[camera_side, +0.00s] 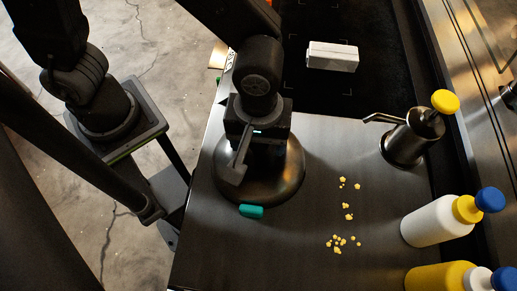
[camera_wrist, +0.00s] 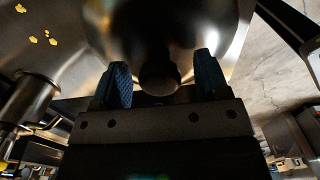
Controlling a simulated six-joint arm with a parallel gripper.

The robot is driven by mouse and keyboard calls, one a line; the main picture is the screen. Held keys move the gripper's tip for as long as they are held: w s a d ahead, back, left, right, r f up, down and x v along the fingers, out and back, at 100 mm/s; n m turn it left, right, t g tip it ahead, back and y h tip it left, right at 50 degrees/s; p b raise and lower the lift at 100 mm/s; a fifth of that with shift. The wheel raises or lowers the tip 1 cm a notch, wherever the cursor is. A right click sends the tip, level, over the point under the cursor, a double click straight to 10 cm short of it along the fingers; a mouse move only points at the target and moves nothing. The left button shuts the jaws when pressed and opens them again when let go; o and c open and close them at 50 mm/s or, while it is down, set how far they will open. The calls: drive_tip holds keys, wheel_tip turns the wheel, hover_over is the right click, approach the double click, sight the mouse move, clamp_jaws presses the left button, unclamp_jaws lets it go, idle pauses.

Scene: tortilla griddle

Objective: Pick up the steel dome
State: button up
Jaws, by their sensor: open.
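The steel dome (camera_side: 289,181) rests on the steel counter, below and partly behind my gripper in the side view. It also fills the upper middle of the wrist view (camera_wrist: 205,30). Its dark round knob (camera_wrist: 158,78) shows between my two blue fingertips. My gripper (camera_wrist: 160,80) is open, with one finger on each side of the knob. I cannot tell whether either finger touches it. In the side view my gripper's fingers are mostly hidden behind its own body.
A teal object (camera_side: 251,211) lies at the dome's front edge. Yellow crumbs (camera_side: 347,211) are scattered to the right. A metal pump dispenser (camera_side: 405,143), a white bottle (camera_side: 430,222) and a yellow bottle (camera_side: 437,278) line the right side. A pale block (camera_side: 332,56) lies on the black griddle (camera_side: 375,88).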

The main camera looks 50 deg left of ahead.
drive_tip(key=shift+c, duration=0.2)
drive_tip(key=c, duration=1.1)
drive_tip(key=shift+r, duration=0.1)
